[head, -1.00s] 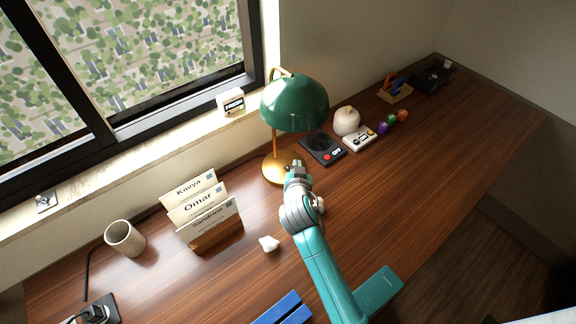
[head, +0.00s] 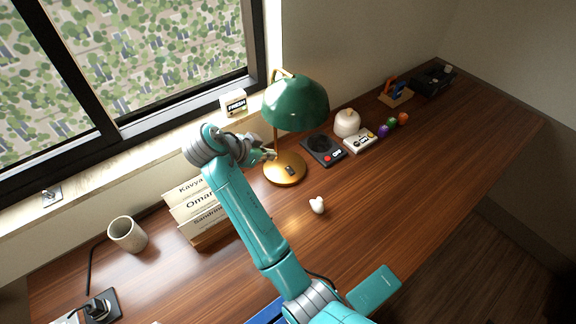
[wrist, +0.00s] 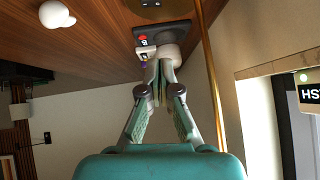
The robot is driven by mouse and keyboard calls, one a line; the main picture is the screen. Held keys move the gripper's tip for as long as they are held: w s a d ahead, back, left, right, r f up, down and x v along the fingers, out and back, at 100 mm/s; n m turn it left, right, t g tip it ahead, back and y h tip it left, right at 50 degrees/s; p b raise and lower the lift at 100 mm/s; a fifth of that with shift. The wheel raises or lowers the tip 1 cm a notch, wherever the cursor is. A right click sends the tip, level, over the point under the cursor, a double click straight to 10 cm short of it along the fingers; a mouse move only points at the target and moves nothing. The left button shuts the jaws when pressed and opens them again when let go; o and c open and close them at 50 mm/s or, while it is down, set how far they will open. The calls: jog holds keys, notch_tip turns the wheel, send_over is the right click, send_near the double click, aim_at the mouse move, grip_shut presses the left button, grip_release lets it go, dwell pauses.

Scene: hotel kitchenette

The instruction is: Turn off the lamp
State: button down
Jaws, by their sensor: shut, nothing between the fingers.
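The desk lamp has a green dome shade (head: 295,106), a thin brass stem and a round gold base (head: 285,176) with a small dark switch (head: 290,170) on it. My gripper (head: 270,154) is shut and empty, just left of the stem and above the base's left side. In the wrist view the shut fingertips (wrist: 158,66) are beside the brass stem (wrist: 210,75), apart from it in the picture. The base (wrist: 155,5) shows at the top edge there.
Name cards (head: 187,196) stand left behind my arm, with a mug (head: 127,235) farther left. A small white object (head: 317,205) lies in front of the lamp. A black device (head: 323,149) and white controller (head: 360,138) are to its right. The desk's right front is clear.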

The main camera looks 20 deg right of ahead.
jog(key=shift+s+a+r, duration=0.1)
jog(key=shift+r, duration=0.05)
send_over(290, 170)
jog(key=a, duration=0.1)
notch_tip(290, 170, down, 7)
jog(key=shift+s+a+f, duration=0.1)
notch_tip(290, 170, down, 2)
jog(key=shift+a+f, duration=0.1)
jog(key=shift+w+f, duration=0.3)
jog(key=shift+f, duration=0.5)
